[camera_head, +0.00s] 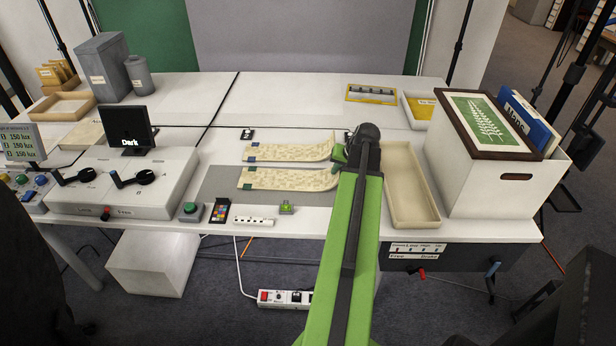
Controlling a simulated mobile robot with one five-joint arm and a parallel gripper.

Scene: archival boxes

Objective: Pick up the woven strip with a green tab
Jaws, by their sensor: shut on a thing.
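Two pale woven strips lie side by side on a grey mat (215,184) on the white table. The farther woven strip (290,152) and the nearer woven strip (290,179) have small dark green or bluish tabs at their left ends; the exact colours are hard to tell. Both strips bend upward at their right ends. My gripper (340,154) is at these right ends, shut on a woven strip. My arm hides part of the jaws, so I cannot tell clearly which strip is between them.
A shallow beige tray (408,190) stands just right of my arm. A white box (490,180) holding a framed green picture (490,120) is farther right. A black display (128,127) and control boxes stand left. A yellow-framed tray (371,94) is behind. The back table is mostly clear.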

